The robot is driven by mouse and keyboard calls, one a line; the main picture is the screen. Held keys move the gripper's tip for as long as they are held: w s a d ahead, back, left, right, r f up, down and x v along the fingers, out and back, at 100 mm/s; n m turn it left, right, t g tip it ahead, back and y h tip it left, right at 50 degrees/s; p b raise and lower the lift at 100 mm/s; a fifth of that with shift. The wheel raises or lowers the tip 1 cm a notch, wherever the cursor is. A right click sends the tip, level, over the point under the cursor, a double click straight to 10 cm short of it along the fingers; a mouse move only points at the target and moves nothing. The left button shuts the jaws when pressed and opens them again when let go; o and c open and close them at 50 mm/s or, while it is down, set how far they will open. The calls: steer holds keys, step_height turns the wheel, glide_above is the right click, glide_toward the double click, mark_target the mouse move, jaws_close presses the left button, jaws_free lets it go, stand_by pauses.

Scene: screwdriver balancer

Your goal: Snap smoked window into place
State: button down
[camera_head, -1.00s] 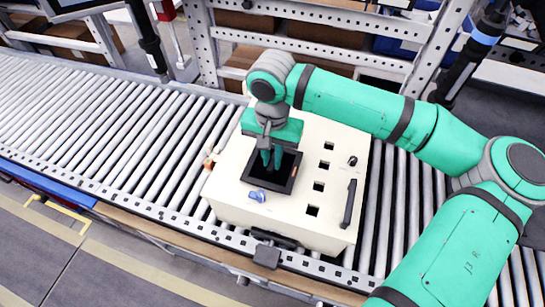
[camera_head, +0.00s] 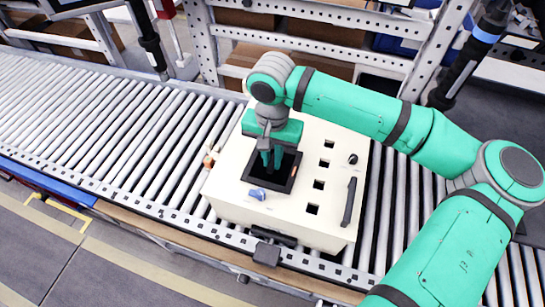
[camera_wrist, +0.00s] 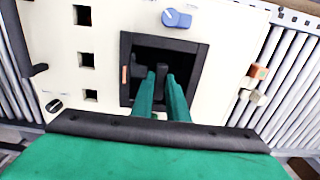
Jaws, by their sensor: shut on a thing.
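The cream box (camera_head: 232,200) has a black square frame (camera_head: 261,187) around a dark opening on its top face. The frame also shows in the wrist view (camera_wrist: 203,70). My gripper (camera_head: 272,166) points down into the frame. In the wrist view, its two green fingers (camera_wrist: 160,78) are shut on a narrow dark piece (camera_wrist: 161,70) that I take for part of the smoked window. The rest of the window is hard to tell from the dark opening. I cannot tell whether it is seated in the frame.
The box stands on a roller conveyor (camera_head: 100,130). Its top has a blue knob (camera_head: 257,194), several square holes, a black handle (camera_head: 349,202) and a small black knob (camera_head: 353,159). An orange-and-white part (camera_head: 209,160) sticks out at its left. A metal rack stands behind.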

steer(key=shift+d, duration=0.15)
steer(key=shift+a+f, duration=0.2)
steer(key=shift+f, duration=0.1)
stand_by(0.3)
steer(key=shift+s+f, duration=0.15)
steer(key=shift+s, duration=0.05)
stand_by(0.5)
steer(key=c, duration=1.7)
jaws_free()
steer(key=shift+o, duration=0.2)
steer(key=shift+w, duration=0.1)
steer(key=shift+w, duration=0.1)
